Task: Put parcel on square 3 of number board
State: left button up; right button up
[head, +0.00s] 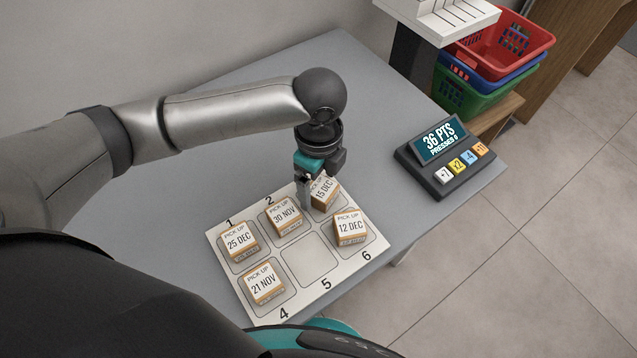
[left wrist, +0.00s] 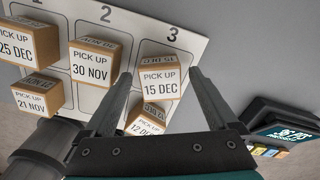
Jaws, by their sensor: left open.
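The number board (head: 308,263) is a white panel with squares marked 1 to 6. A boxy parcel labelled 15 DEC (head: 324,191) is on square 3, slightly turned; it shows below the printed 3 in the left wrist view (left wrist: 161,86). My left gripper (head: 319,188) is over that parcel, pointing down. In the left wrist view its open fingers (left wrist: 160,76) stand on either side of the parcel, with gaps visible. In the head view the gripper hides the number 3 and part of the parcel.
Parcels 25 DEC (head: 239,241), 30 NOV (head: 284,217), 21 NOV (head: 263,283) and 12 DEC (head: 350,227) occupy squares 1, 2, 4 and 6. Square 5 is empty. A points display with buttons (head: 445,160) stands at the right of the grey counter (head: 390,115). Baskets (head: 500,62) are beyond.

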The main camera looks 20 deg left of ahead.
aim_at(319, 186)
pick_arm(q)
notch_tip(319, 186, up, 10)
jog(key=p, duration=0.2)
jog(key=shift+r+p, duration=0.2)
jog(key=shift+p, duration=0.2)
